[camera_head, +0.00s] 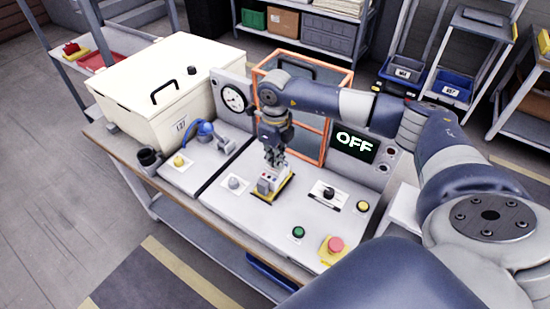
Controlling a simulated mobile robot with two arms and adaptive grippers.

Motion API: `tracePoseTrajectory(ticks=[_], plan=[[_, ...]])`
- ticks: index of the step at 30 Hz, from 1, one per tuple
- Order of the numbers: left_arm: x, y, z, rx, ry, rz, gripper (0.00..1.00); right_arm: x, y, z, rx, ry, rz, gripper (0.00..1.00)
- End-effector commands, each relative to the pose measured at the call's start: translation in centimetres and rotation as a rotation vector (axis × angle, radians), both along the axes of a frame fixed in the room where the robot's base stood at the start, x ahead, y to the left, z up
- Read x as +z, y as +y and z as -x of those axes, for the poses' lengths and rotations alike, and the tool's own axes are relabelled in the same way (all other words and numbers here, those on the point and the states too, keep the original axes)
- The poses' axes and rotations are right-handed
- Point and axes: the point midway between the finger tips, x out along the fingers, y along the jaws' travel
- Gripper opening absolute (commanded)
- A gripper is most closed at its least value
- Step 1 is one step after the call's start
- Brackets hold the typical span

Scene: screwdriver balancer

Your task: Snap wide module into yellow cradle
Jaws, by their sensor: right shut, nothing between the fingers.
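The yellow cradle (285,193) lies on the light panel of the workbench, near its middle. A white module with small dark and red details (267,184) sits at the cradle; at this size I cannot tell whether it is fully seated. My right gripper (275,163) points down directly above the module, its fingers shut with nothing between them. The fingertips are at or just over the module's top; I cannot tell whether they touch it. My left gripper is not in view.
A cream lidded box (160,85) stands at the back left of the bench. A green button (298,232), a red emergency button (335,245) and a black switch (328,193) are on the panel's right.

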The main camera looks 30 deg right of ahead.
Motion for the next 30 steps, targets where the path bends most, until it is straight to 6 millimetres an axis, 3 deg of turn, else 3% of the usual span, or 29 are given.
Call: tracePoseTrajectory(ticks=[30], plan=[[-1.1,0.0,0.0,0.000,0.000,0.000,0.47,-1.4,0.0,0.1,0.001,0.002,0.000,0.00]])
